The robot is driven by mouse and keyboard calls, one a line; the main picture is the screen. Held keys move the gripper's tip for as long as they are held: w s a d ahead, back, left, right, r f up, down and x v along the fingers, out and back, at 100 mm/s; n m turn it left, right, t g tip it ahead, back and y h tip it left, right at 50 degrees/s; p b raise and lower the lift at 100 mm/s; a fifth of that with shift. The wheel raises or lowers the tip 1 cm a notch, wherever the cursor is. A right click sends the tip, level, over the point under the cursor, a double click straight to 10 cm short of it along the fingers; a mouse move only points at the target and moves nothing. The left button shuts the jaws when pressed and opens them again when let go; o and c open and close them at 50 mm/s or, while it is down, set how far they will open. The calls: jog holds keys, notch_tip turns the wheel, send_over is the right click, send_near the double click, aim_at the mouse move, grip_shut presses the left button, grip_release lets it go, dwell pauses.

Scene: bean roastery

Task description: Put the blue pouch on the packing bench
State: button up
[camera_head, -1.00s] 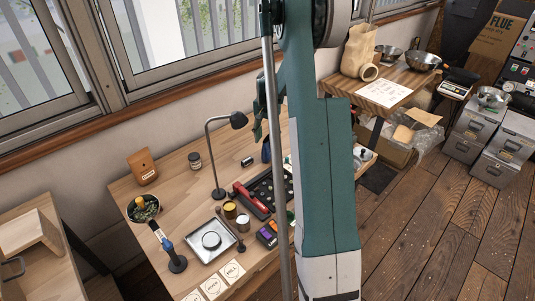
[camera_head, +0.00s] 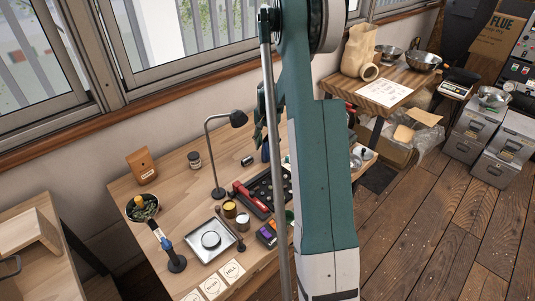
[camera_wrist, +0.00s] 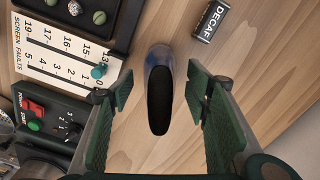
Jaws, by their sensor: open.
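A dark blue object (camera_wrist: 158,85) that looks like the blue pouch stands on the wooden worktable in the wrist view, its dark end toward me. My gripper (camera_wrist: 160,92) is open, with a green-padded finger on each side of it and visible gaps between. In the head view a small dark blue part (camera_head: 265,151) shows beside my arm, which hides the rest. A wooden bench (camera_head: 400,76) at the back right, possibly the packing bench, carries a paper bag (camera_head: 357,50), a tape roll (camera_head: 369,72), a printed sheet (camera_head: 384,93) and metal bowls.
Near the pouch are a DECAF tin (camera_wrist: 210,19), a SCREEN FAULTS board (camera_wrist: 50,70) and a box with switches (camera_wrist: 48,118). A desk lamp (camera_head: 238,118) stands on the worktable (camera_head: 180,190). An open carton (camera_head: 396,153) sits below the right bench.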

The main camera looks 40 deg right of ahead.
jog(key=shift+f, duration=1.45)
jog(key=c, duration=0.9)
